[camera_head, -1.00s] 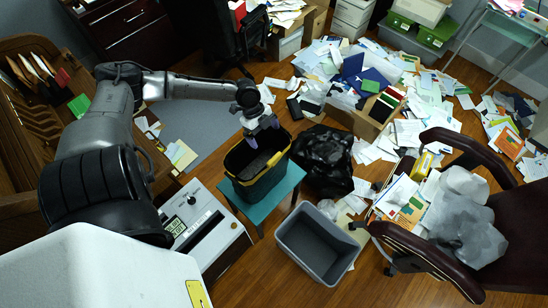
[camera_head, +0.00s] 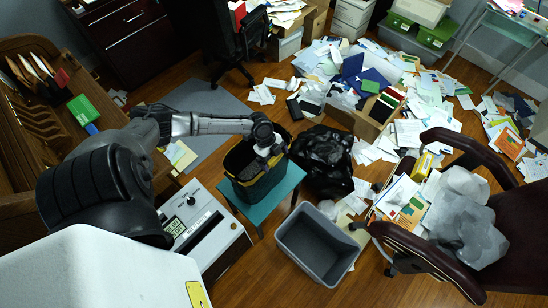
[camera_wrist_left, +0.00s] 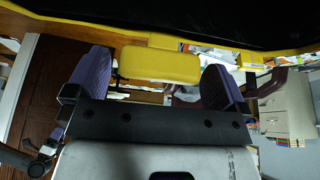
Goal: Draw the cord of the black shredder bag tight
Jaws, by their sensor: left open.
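The black bag with a yellow band (camera_head: 247,188) stands upright and open-topped on a teal stool (camera_head: 277,204). My left gripper (camera_head: 273,160) is over it, pointing down at its right part. In the left wrist view, my left gripper (camera_wrist_left: 155,80) has its two purple fingers spread wide. A flat yellow tab (camera_wrist_left: 158,64) of the band shows between the fingers, clear of both. The yellow band (camera_wrist_left: 205,40) runs across above it, against the black bag (camera_wrist_left: 210,15). My arm hides part of the bag's opening in the head view. My right gripper is not in view.
A tied-looking black plastic bag (camera_head: 323,158) lies on the floor right of the stool. A grey bin (camera_head: 318,243) stands in front, the shredder-like white machine (camera_head: 205,232) at left. Papers and a maroon chair (camera_head: 510,235) fill the right side.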

